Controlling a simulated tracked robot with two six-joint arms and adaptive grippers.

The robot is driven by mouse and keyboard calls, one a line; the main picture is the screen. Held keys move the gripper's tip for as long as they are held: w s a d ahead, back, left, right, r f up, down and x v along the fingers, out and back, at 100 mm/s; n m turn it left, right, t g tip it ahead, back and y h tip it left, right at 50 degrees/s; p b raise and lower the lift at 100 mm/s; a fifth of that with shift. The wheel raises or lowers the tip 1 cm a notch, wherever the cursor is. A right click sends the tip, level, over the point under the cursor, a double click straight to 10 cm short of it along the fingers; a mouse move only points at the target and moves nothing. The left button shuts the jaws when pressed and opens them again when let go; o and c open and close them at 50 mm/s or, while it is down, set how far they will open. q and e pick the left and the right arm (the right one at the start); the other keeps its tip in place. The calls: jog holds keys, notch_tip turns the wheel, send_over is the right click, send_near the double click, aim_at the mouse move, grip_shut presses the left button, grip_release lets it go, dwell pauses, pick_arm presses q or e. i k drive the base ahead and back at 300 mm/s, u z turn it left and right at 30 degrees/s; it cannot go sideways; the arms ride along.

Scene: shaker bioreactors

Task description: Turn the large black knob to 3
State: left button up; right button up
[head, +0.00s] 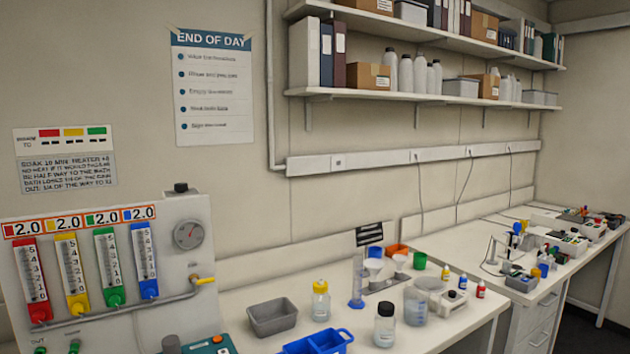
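A pale panel (192,230) stands at the left with red, yellow, green and blue column gauges, each under a "2.0" label. A small black cap-like part (181,188) sits on top of the panel. A dark rounded part (171,344) shows at the bottom edge, cut off by the frame; I cannot tell whether it is the large black knob. No scale around a black knob is readable. A round dial (188,234) with a needle is on the panel, above a yellow-handled valve (201,281). Neither of my grippers is in view.
On the bench are a grey tray (273,318), a yellow-capped bottle (320,302), a black-capped bottle (385,326), a blue tray (318,343) and a clear beaker (416,305). Shelves with boxes and bottles hang above. A second bench (565,270) stands at the right.

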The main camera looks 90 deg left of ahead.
aim_at(180, 187)
jog(key=u, duration=0.05)
jog(key=k, duration=0.6)
jog(key=u, duration=0.65)
jog(key=k, duration=0.7)
jog(key=u, duration=0.95)
jog(key=i, duration=0.45)
jog(key=u, duration=0.1)
jog(key=k, duration=0.35)
jog(key=u, duration=0.1)
